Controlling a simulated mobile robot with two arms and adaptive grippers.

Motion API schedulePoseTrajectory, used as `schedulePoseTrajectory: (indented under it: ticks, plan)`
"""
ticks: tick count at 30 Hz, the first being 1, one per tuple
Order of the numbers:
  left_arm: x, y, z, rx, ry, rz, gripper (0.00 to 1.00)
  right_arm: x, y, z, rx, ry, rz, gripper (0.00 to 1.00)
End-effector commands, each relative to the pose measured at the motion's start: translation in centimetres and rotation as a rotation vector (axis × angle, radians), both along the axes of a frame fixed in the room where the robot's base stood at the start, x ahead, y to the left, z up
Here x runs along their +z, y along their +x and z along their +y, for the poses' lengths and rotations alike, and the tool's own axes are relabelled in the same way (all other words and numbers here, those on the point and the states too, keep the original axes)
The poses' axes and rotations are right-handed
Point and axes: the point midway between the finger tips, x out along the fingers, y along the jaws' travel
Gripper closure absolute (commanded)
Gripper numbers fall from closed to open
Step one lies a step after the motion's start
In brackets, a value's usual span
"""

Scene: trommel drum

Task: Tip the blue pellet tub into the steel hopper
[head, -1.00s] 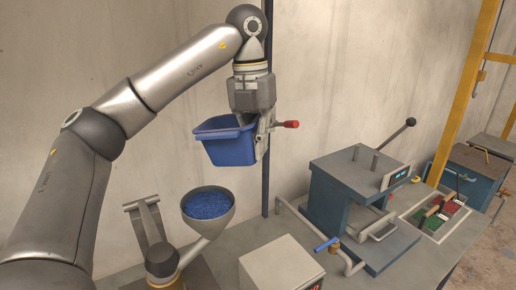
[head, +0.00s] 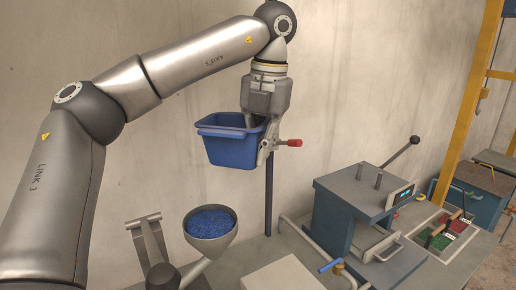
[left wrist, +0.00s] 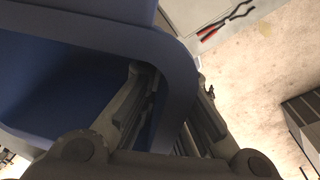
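The blue pellet tub (head: 230,150) hangs in the air above the hopper, roughly upright. My left gripper (head: 256,130) is shut on its right wall and rim. In the left wrist view, the gripper (left wrist: 172,105) has one finger inside and one outside the tub wall (left wrist: 185,70). I see no pellets on the part of the tub's inside that shows; its bottom is hidden. The steel hopper (head: 233,238) stands below the tub, its mouth filled with blue pellets (head: 209,222). My right gripper is not in view.
A red-tipped handle (head: 290,143) is close right of the tub, near a dark post (head: 268,195). A blue-grey press (head: 355,215) with a lever stands right of the hopper. A pale box (head: 285,275) is in front. A tray (head: 440,228) with red and green compartments lies farther right.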

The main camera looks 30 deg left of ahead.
Motion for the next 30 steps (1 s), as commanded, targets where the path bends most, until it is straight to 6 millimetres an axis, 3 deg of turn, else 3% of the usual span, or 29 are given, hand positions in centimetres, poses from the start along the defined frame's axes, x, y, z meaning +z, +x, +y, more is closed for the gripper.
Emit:
schedulePoseTrajectory:
  ticks: [15, 30]
  plan:
    - [2.2, -3.8, -4.3, -0.002, 0.001, -0.002, 1.0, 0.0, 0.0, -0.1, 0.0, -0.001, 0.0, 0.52]
    - [2.4, -4.3, -4.9, 0.001, 0.0, 0.0, 1.0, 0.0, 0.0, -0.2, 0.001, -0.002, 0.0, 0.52]
